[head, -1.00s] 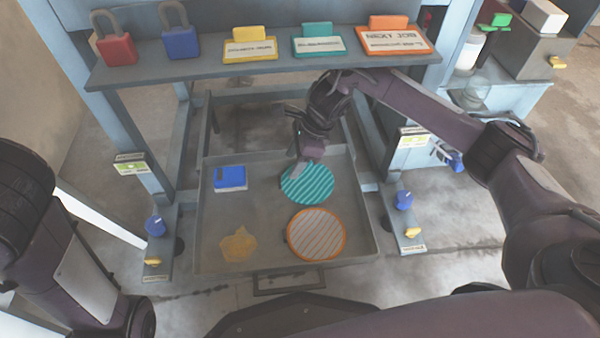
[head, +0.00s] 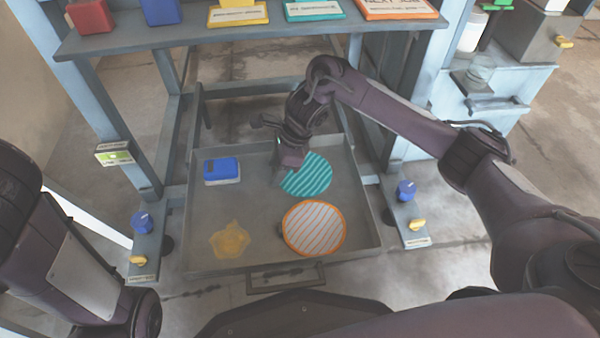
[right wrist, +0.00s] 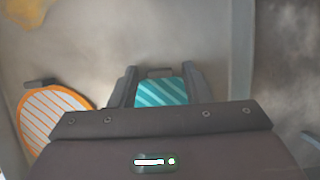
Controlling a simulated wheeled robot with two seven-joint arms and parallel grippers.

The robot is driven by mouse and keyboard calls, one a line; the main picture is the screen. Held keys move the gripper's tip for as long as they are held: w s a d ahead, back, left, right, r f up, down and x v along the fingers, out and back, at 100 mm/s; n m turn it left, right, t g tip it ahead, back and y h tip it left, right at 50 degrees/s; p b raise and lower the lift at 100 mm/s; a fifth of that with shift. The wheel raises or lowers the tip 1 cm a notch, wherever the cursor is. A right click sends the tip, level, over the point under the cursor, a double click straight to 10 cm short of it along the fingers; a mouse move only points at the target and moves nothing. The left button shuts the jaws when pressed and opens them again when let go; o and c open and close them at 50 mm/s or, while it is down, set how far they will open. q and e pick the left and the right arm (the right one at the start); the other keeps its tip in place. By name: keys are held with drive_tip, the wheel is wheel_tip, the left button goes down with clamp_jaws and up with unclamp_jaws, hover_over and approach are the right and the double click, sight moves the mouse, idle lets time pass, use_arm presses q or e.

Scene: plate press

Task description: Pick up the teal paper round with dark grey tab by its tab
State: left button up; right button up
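The teal paper round (head: 308,174), with pale stripes, lies flat in the grey tray at its right of centre. My right gripper (head: 279,178) is low at the round's left edge, pointing down. In the right wrist view the teal round (right wrist: 162,92) shows between the two spread fingers of the right gripper (right wrist: 160,75). A dark grey tab (right wrist: 159,71) shows between the fingertips, with room on both sides. In the head view the gripper hides the tab. My left gripper is out of view; only part of the left arm shows.
The orange round's dark tab (right wrist: 40,83) shows in the right wrist view. A shelf (head: 240,38) with padlocks and signs stands behind.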

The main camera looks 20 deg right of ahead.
drive_tip(key=c, duration=0.8)
drive_tip(key=shift+r, duration=0.15)
